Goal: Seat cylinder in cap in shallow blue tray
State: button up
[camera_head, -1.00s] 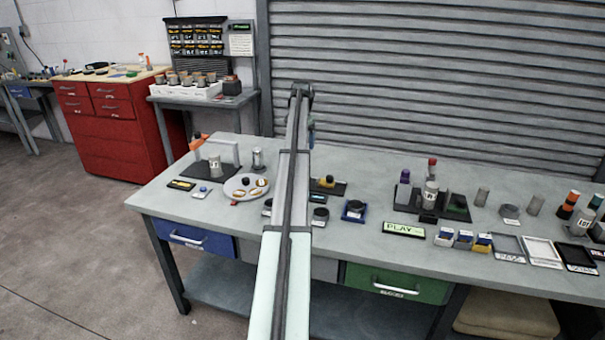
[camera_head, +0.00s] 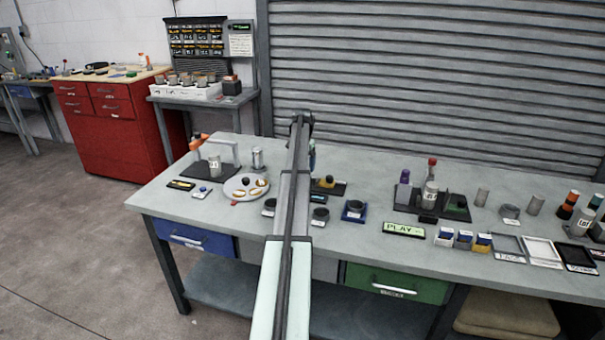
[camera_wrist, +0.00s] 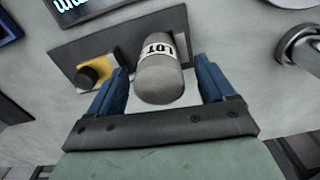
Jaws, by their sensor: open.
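In the wrist view a grey cylinder (camera_wrist: 160,80) with a white "LOT" label stands between the blue fingers of my gripper (camera_wrist: 161,66). The fingers are open, one on each side, and a gap shows on both sides. The cylinder is over a dark plate (camera_wrist: 122,42). In the head view my arm hides this cylinder. The shallow blue tray (camera_head: 345,218) sits on the bench to the right of my arm, with a round black cap (camera_head: 354,206) in it. My gripper is mostly hidden behind the arm there.
A yellow block with a black knob (camera_wrist: 96,71) is on the same plate, close to the left finger. A metal ring (camera_wrist: 300,45) lies at the right of the wrist view. A dark round piece (camera_head: 320,214) is left of the tray. The bench front (camera_head: 350,240) is clear.

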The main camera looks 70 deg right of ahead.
notch_tip(320, 180, down, 4)
jog(key=shift+r, duration=0.25)
jog(key=c, duration=1.5)
